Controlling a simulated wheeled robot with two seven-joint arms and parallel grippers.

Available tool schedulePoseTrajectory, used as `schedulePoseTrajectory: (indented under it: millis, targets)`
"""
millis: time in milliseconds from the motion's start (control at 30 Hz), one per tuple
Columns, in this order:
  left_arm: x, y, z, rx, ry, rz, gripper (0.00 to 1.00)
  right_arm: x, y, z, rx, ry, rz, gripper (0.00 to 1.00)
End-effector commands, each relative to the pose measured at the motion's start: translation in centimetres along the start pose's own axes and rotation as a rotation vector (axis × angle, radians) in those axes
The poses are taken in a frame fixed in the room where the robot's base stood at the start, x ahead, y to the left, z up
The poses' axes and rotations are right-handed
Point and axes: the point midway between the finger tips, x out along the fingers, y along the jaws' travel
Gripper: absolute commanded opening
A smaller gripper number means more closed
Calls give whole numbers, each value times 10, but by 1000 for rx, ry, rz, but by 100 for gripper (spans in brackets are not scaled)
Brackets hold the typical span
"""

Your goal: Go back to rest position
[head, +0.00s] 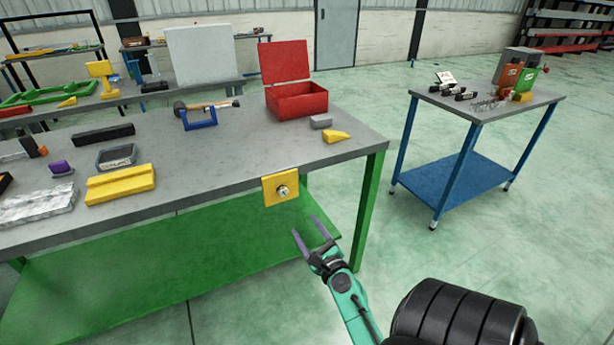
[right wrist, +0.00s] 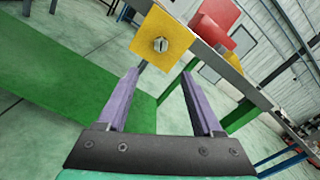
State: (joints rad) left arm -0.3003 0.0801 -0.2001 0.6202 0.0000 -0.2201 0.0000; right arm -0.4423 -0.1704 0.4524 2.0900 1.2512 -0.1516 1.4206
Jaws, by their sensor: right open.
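My right gripper (head: 310,237) is open and empty, with its two purple fingers apart. It is in front of the workbench, below the bench top's front edge and to the right of the yellow plate. In the right wrist view the open fingers (right wrist: 158,90) point toward the yellow plate (right wrist: 160,40), with a gap between them. The yellow plate (head: 272,190) with a metal bolt in its middle is on the front edge of the bench. My left gripper is not in view.
The grey workbench (head: 225,160) has a green lower shelf (head: 130,290) and green legs. An open red box (head: 297,100), a yellow wedge (head: 336,136) and several tools lie on top. A blue-legged cart (head: 460,185) stands at right. Floor between is free.

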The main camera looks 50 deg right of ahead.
Motion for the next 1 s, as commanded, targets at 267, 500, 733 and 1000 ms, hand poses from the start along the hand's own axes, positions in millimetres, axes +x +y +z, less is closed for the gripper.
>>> schedulePoseTrajectory:
  millis: [267,500,733,1000]
  targets:
    - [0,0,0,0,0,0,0,1,0,0,0,0,0,68]
    - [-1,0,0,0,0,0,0,1,6,-5,-24,11,15,68]
    - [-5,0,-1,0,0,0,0,-27,123,-101,-568,132,364,68]
    - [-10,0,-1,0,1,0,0,-182,254,-253,-1639,-182,1169,68]
